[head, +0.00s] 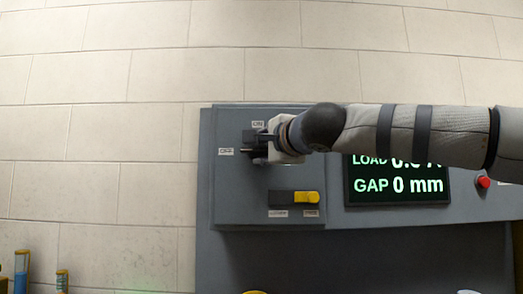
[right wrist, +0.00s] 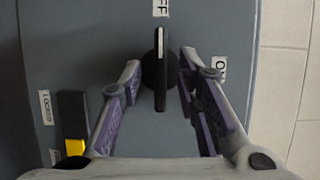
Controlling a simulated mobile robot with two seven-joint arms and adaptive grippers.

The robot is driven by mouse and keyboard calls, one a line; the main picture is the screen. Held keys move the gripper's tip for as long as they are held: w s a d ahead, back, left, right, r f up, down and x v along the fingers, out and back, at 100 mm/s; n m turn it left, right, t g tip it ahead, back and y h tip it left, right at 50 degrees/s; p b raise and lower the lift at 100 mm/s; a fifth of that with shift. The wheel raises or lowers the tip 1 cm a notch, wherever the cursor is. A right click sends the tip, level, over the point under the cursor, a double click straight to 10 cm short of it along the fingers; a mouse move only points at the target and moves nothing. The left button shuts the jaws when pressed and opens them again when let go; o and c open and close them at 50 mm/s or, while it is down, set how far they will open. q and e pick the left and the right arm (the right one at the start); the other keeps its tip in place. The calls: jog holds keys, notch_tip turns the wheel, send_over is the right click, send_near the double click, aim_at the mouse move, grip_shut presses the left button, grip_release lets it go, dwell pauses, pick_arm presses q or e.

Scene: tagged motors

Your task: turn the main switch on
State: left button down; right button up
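The main switch (head: 246,151) is a black rotary knob on the grey panel, partly hidden by my right gripper in the head view. In the right wrist view its bar handle (right wrist: 160,85) points at the OFF label (right wrist: 160,8). The ON label (right wrist: 218,70) lies a quarter turn to the side. My right gripper (head: 262,148) is at the switch. In the right wrist view its purple-padded fingers (right wrist: 160,64) are open, one on each side of the handle, with gaps showing between. My left gripper is not in view.
Below the switch is a black slider with a yellow end (head: 306,197); its LOCKED label (right wrist: 45,107) shows in the right wrist view. A display (head: 400,187) reads GAP 0 mm, partly behind my right arm. A red button (head: 484,182) is at the right.

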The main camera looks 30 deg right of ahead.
grip_shut()
